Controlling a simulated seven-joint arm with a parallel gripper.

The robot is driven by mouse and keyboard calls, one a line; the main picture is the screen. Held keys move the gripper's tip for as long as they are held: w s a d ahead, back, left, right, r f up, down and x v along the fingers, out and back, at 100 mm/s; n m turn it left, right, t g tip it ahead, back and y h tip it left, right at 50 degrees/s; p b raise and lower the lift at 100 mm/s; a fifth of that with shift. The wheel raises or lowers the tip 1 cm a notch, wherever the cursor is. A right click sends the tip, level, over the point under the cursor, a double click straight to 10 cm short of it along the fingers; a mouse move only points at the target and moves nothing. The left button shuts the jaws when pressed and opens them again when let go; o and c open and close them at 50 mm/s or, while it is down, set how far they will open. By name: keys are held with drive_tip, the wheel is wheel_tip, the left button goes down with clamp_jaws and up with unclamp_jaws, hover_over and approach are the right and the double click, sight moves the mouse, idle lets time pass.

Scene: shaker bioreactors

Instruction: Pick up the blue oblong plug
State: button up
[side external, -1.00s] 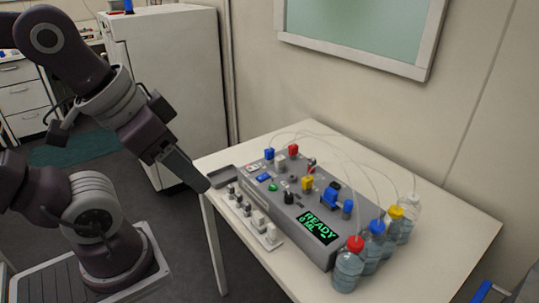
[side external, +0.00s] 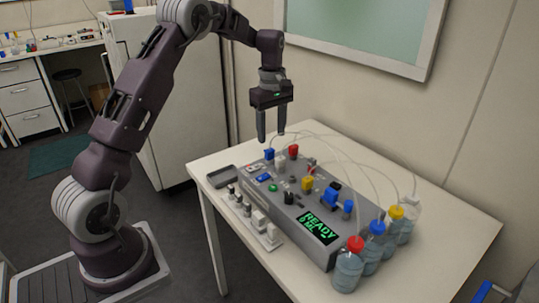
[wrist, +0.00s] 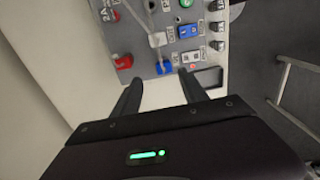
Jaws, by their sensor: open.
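A blue plug (side external: 269,154) stands at the back left corner of the grey bioreactor console (side external: 318,250); in the wrist view the blue plug (wrist: 164,68) shows just beyond the gap between my fingertips. A larger blue piece (side external: 330,196) and a small blue plug (side external: 348,207) sit further right on the console; I cannot tell for sure which one is the oblong plug. My gripper (side external: 271,137) points down, open and empty, above the console's back left end. In the wrist view my gripper (wrist: 160,78) has its fingers apart, touching nothing.
A red plug (side external: 293,151) stands close to the back left blue plug. Thin tubes arch over the console to several capped bottles (side external: 349,266) at the right. A grey tray (side external: 222,177) and a rack of small parts (side external: 255,222) lie on the table's left side.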

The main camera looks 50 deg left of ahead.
sight(269, 150)
drive_tip(key=f, duration=0.6)
drive_tip(key=shift+s+f, duration=0.25)
drive_tip(key=shift+s, duration=0.15)
clamp_jaws()
